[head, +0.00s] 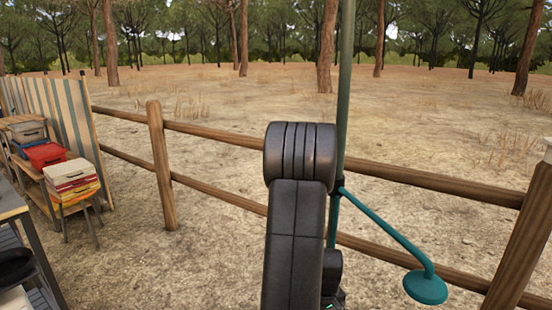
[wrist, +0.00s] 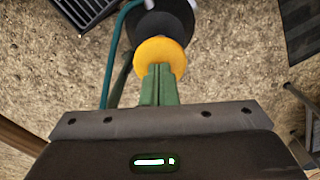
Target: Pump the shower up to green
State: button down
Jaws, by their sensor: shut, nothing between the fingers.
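A green pole (head: 345,80) stands upright behind my arm in the head view. A teal arm with a round shower head (head: 425,288) slants down from it to the right. In the wrist view a yellow round disc (wrist: 160,53), perhaps the pump's top, sits in front of a dark round body (wrist: 168,17). My gripper (wrist: 160,70) has its green fingers together, with the tips overlapping the disc in the picture; I cannot tell whether they touch it. My arm hides the lower pole in the head view. No gauge or green mark on one can be made out.
A teal tube (wrist: 110,60) runs left of the disc, near a black slatted grate (wrist: 88,10). A wooden rail fence (head: 160,165) crosses behind. A striped windbreak (head: 75,110) and stacked boxes (head: 72,175) stand at left. Sandy ground lies open around the fence.

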jog(key=shift+f+b, duration=1.9)
jog(key=shift+f, duration=0.65)
jog(key=shift+r, duration=0.2)
notch_tip(320, 180, up, 5)
jog(key=p, duration=0.4)
jog(key=shift+f, duration=0.25)
jog(key=shift+f+b, duration=2.05)
jog(key=shift+f, duration=0.5)
jog(key=shift+r+p, duration=2.2)
jog(key=shift+r, duration=0.65)
